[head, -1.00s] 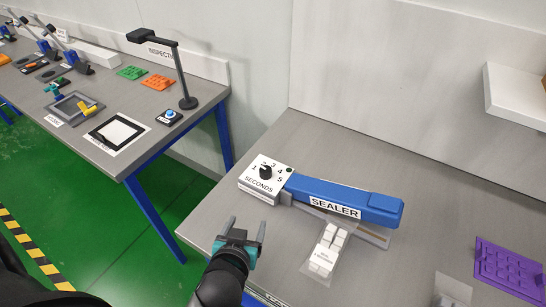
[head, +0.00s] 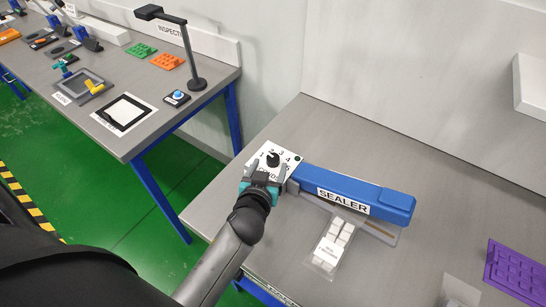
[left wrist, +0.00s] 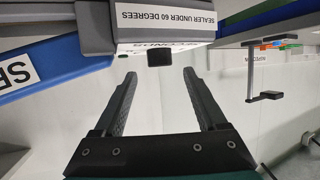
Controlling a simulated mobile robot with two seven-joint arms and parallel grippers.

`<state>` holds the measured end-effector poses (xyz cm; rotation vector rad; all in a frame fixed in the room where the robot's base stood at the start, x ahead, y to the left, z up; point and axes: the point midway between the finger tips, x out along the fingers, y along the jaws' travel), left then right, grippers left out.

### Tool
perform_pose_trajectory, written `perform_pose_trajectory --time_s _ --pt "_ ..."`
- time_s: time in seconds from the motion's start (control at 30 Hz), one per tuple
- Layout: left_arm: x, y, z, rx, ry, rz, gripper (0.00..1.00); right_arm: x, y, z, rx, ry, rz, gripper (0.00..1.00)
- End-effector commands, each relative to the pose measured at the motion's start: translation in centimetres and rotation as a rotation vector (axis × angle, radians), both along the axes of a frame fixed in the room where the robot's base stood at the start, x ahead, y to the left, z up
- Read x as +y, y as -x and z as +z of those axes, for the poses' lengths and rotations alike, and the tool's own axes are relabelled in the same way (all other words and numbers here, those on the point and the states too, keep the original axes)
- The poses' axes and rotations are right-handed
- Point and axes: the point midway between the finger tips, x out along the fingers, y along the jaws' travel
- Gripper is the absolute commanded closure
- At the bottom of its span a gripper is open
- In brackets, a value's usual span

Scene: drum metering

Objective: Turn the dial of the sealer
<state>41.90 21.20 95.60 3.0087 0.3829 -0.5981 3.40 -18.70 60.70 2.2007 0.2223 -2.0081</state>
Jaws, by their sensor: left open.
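The sealer (head: 355,195) is a long blue arm with a white dial box at its left end on the grey table. Its black dial (head: 273,158) stands on the white face, with numbers around it and "SECONDS" partly hidden by my gripper. My left gripper (head: 265,173) is open and empty, just in front of the dial. In the left wrist view the dial (left wrist: 160,58) shows centrally, beyond and between the open fingertips (left wrist: 160,75); no contact is visible. My right gripper is not in view.
A clear bag with white blocks (head: 334,244) lies in front of the sealer. A purple tray (head: 515,272) is at the right. A white shelf (head: 531,88) juts from the wall. Another bench (head: 150,140) with a lamp stands at the left across a gap.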

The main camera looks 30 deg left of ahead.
Motion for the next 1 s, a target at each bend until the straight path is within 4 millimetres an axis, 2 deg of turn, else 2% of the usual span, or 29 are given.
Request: perform_pose_trajectory --time_s 0.1,0.33,0.5,0.8,1.0 --pt "0.5 -1.9 -0.8 -0.001 -0.002 -0.001 0.26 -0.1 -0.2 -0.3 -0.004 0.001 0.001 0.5" --pt "1.1 -4.3 -1.9 0.0 -0.001 0.0 0.26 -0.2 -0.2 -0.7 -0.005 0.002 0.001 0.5" --pt "1.3 -5.1 -2.2 0.0 -0.002 -0.001 0.26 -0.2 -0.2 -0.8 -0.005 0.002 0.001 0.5" --pt "1.3 -5.2 -2.2 0.0 -0.001 0.0 0.26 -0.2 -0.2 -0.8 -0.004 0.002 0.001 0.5" --pt "1.3 -5.2 -2.2 0.0 -0.001 0.0 0.47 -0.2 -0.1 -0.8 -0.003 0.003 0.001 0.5"
